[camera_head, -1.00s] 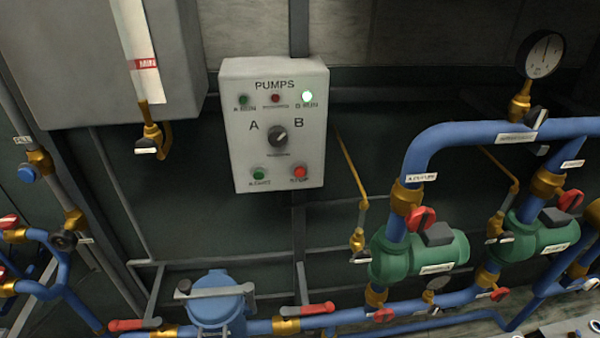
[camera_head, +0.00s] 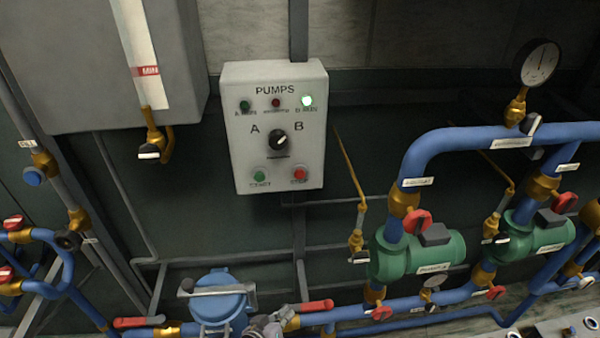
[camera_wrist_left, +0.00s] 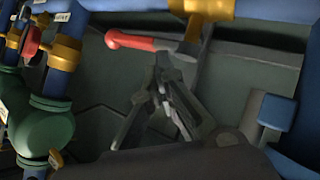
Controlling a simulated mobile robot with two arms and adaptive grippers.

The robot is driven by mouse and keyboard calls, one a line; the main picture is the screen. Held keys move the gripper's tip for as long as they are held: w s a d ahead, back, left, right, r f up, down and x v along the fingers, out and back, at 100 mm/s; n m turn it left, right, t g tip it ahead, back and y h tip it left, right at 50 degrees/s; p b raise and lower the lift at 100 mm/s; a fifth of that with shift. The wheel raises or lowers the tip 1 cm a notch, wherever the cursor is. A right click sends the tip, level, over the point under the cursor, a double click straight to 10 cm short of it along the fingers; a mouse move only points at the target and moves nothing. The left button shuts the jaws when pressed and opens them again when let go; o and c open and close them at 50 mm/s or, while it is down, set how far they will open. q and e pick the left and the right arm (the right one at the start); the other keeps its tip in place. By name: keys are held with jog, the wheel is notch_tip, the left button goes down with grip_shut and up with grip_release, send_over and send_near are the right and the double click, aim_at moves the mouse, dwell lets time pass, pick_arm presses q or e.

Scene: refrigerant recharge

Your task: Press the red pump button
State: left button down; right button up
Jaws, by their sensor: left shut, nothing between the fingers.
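The red pump button (camera_head: 299,174) is at the lower right of the grey PUMPS control box (camera_head: 239,140) on the wall. A green button (camera_head: 260,175) sits to its left, and the A/B selector knob (camera_head: 278,140) is above. The B RUN lamp (camera_head: 306,100) glows pale green. My left gripper (camera_head: 268,325) shows at the bottom edge of the head view, well below the box and apart from the button. In the left wrist view its dark fingers (camera_wrist_left: 163,75) are together and empty, near a red valve lever (camera_wrist_left: 130,41). My right gripper is not in view.
Below the box are a blue strainer body (camera_head: 218,300) and a red-handled lever (camera_head: 308,306) on the blue pipe. Green pumps (camera_head: 420,256) and blue pipes stand to the right. A grey tank (camera_head: 80,60) hangs at upper left. The space directly before the box looks clear.

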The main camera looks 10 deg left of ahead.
aim_at(300, 173)
pick_arm(q)
jog(key=w+d+r+t+h, duration=0.1)
jog(key=w+r+t, duration=0.1)
jog(key=r, duration=0.9)
jog(key=w+d+r+n+t+h+p, duration=0.1)
jog(key=w+r+t, duration=0.1)
jog(key=r, duration=0.9)
jog(key=w+d+r+t+h, duration=0.1)
jog(key=w+d+r+h, duration=0.1)
jog(key=r, duration=0.9)
jog(key=shift+r+n+t+p, duration=0.2)
jog(key=shift+n+t+p, duration=0.1)
jog(key=shift+t, duration=0.1)
jog(key=shift+w, duration=0.15)
jog(key=w+a+b, duration=0.2)
jog(key=w+a, duration=0.1)
jog(key=w, duration=0.5)
jog(key=shift+b, duration=0.3)
jog(key=shift+w, duration=0.1)
jog(key=shift+w+a, duration=0.15)
jog(key=shift+w, duration=0.2)
